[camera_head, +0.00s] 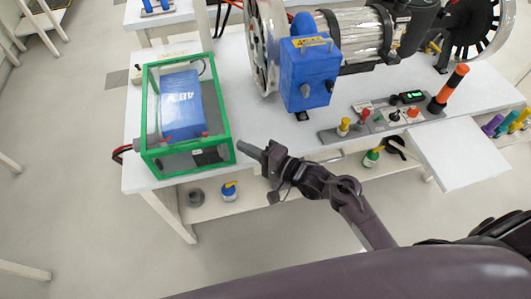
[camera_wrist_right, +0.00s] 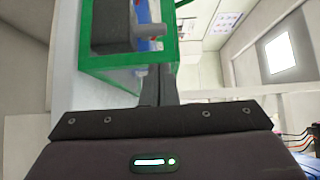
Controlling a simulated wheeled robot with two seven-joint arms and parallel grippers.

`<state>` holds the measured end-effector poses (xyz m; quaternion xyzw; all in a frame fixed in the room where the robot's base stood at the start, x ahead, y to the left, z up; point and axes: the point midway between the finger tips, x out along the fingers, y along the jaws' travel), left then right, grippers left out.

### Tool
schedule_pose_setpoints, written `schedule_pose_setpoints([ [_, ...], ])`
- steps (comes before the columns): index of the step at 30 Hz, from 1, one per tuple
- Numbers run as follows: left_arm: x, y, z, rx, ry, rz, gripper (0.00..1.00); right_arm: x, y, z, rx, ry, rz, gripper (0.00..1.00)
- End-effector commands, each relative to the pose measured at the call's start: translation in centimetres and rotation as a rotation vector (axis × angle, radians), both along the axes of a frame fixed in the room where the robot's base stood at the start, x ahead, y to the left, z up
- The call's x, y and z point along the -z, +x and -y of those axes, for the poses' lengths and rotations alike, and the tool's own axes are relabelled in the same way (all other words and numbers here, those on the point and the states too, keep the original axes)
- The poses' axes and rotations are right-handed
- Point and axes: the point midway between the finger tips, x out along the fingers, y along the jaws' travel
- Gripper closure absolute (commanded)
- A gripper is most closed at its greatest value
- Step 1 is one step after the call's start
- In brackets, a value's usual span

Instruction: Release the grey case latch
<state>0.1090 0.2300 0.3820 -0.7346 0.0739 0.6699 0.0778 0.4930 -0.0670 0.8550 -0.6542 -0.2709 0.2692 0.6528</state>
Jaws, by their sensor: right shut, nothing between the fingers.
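A clear case with a green frame (camera_head: 232,128) stands at the left of the white table and holds a blue 48V block (camera_head: 181,105). A dark grey block (camera_head: 208,156), which looks like the latch, is on the case's near side. In the right wrist view a grey block (camera_wrist_right: 112,25) with a short round pin shows close up by the green frame (camera_wrist_right: 108,70). My right gripper (camera_head: 242,147) is shut and empty, its tips just right of the case's near corner. I cannot tell whether they touch it. My left gripper is not in view.
A blue gearbox (camera_head: 309,75) and motor stand behind and to the right on the table (camera_head: 265,130). A control panel with knobs (camera_head: 385,117) and an orange-black post (camera_head: 448,88) are at right. A lower shelf holds a blue-white bottle (camera_head: 229,191).

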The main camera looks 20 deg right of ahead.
Motion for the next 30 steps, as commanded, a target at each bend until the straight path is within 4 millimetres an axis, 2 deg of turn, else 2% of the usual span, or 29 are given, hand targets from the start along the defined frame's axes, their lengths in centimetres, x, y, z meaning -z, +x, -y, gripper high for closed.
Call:
schedule_pose_setpoints([
  [1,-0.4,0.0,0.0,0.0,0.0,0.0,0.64,-0.1,-0.2,-1.0,-0.003,0.004,-0.006,1.0],
  [3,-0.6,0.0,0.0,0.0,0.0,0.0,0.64,-0.1,-0.2,-1.8,-0.001,0.002,-0.005,1.0],
  [9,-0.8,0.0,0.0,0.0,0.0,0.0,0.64,0.1,-0.2,-3.1,-0.001,0.001,-0.005,1.0],
  [20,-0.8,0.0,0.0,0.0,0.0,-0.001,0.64,0.1,-0.3,-3.1,-0.001,-0.001,-0.004,1.0],
  [30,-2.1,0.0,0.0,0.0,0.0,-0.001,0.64,-0.2,0.0,-3.2,-0.002,-0.056,-0.004,1.0],
])
